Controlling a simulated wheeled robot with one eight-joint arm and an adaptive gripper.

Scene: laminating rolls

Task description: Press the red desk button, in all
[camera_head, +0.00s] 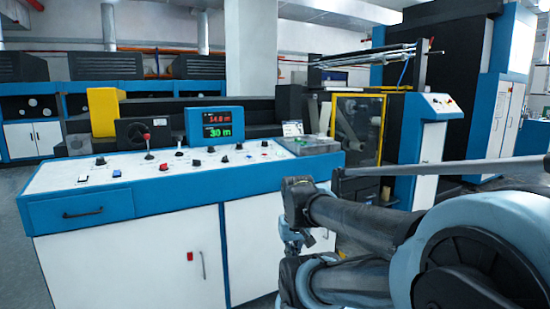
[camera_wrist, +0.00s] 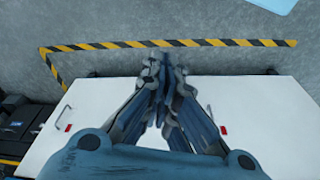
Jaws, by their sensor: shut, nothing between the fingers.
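The desk (camera_head: 110,215) is a blue-edged console with a white control top, at left and centre of the head view. A small red button (camera_head: 163,167) sits on its top left of the middle. Another small red control (camera_head: 264,143) is near its right end. A lever with a red knob (camera_head: 147,136) stands behind the first one. My gripper (camera_head: 295,243) is below the desk top, by the front right cabinet door, apart from both red controls. In the wrist view my gripper (camera_wrist: 165,62) has its fingers together and empty, and no desk button shows there.
White cabinet doors (camera_head: 130,265) with handles and red tags form the desk front. A digital display (camera_head: 215,124) stands at the back of the top. Black-and-yellow tape (camera_wrist: 170,43) marks the grey floor. A yellow-framed machine (camera_head: 358,130) stands behind right.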

